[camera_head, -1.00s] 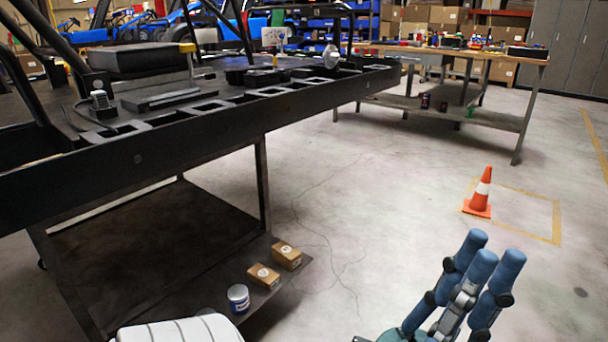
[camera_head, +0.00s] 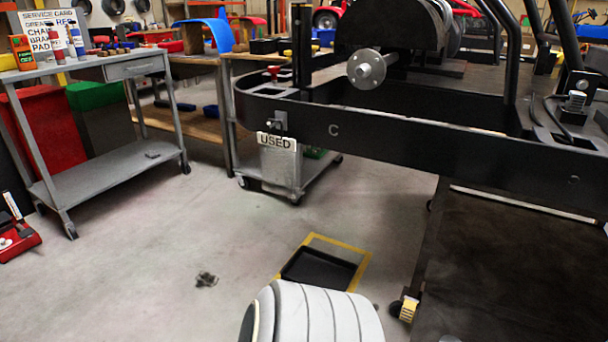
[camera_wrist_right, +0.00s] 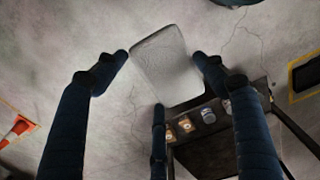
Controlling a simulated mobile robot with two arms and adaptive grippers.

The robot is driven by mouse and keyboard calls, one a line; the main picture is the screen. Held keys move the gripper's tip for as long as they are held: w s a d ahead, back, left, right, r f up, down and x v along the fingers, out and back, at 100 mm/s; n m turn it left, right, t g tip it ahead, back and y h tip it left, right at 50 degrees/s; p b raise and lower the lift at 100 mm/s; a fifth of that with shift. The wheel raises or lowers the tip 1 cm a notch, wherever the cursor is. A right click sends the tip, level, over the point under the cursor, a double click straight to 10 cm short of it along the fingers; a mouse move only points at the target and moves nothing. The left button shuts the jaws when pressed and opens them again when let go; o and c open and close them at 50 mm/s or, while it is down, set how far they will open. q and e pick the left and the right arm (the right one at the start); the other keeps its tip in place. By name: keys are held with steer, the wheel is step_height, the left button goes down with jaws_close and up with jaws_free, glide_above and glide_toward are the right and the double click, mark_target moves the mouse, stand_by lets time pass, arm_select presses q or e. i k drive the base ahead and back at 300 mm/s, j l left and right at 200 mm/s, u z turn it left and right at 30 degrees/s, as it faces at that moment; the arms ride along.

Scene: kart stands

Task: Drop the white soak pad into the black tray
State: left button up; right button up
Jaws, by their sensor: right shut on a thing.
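The white soak pad (camera_wrist_right: 160,58) is a pale, rounded rectangle in the right wrist view. My right gripper (camera_wrist_right: 163,76) is shut on it, with blue fingers at its left, right and lower edges, and holds it over the floor. The black tray (camera_head: 320,268) lies on the floor in the lower middle of the head view, within a yellow outline. It looks empty, and its near edge is partly covered. A dark shape in a yellow outline at the right edge of the wrist view looks like the same tray (camera_wrist_right: 307,74). My left gripper is in neither view.
The black kart stand (camera_head: 400,142) spans the right of the head view, with a "USED" sign (camera_head: 276,141) above a grey wheeled bin (camera_head: 280,170). A grey cart (camera_head: 110,185) stands left. A small dark crumpled thing (camera_head: 207,279) lies on otherwise clear floor left of the tray.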

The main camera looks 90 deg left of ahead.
mark_target(319, 272)
steer(key=u, duration=2.3)
